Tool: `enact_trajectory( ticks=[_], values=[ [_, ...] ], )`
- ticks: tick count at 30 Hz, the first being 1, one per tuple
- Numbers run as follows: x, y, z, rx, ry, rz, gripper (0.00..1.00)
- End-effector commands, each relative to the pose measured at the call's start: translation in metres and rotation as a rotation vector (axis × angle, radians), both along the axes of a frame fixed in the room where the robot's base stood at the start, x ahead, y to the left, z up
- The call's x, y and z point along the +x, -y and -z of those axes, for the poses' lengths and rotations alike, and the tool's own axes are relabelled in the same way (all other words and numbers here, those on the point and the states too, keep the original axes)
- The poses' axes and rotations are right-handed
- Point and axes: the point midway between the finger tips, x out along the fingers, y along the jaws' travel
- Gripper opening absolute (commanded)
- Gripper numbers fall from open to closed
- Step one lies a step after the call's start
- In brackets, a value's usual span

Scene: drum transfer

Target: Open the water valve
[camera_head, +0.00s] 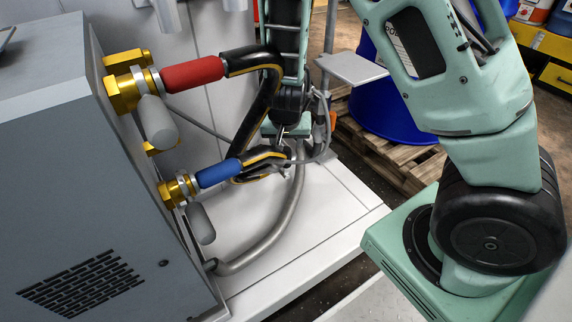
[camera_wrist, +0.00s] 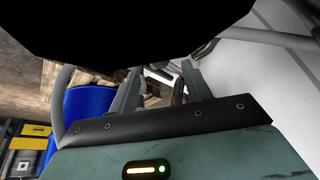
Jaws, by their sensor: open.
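Two brass valves stick out of the grey machine's side in the head view. The upper valve (camera_head: 122,90) has a red-sleeved hose joint and a grey lever (camera_head: 157,122). The lower valve (camera_head: 174,190) has a blue-sleeved joint (camera_head: 218,173) and a grey lever (camera_head: 201,224) that slants downward. No label shows which one carries water. My gripper (camera_head: 284,134) is right of both valves, near the black hose ends and apart from both levers. In the wrist view its two fingers (camera_wrist: 162,74) are apart. A large black shape hides much of that view and the fingertips are unclear.
The grey machine (camera_head: 75,150) fills the left on a white platform (camera_head: 290,250). A black hose with yellow stripes (camera_head: 262,105) and a grey pipe (camera_head: 268,245) lie near my gripper. A blue drum (camera_head: 385,105) stands on a wooden pallet (camera_head: 385,155) behind.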

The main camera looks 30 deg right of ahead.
Motion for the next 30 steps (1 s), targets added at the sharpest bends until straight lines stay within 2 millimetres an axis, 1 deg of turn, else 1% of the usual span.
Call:
enact_trajectory(
  ticks=[1, 3, 9, 13, 18, 28, 29, 30],
  values=[
    [0.003, 0.003, 0.017, 0.0, -0.001, 0.003, 0.49],
    [0.007, 0.006, 0.03, -0.001, -0.001, 0.002, 0.49],
    [0.02, 0.014, 0.064, 0.0, -0.001, 0.001, 0.49],
    [0.025, 0.018, 0.08, 0.0, -0.001, 0.0, 0.49],
    [0.03, 0.02, 0.09, 0.001, -0.001, 0.0, 0.49],
    [0.031, 0.021, 0.091, 0.0, -0.001, -0.001, 0.49],
    [0.031, 0.021, 0.091, 0.0, -0.001, -0.001, 0.43],
    [0.031, 0.021, 0.091, 0.0, -0.001, -0.001, 0.32]
  ],
)
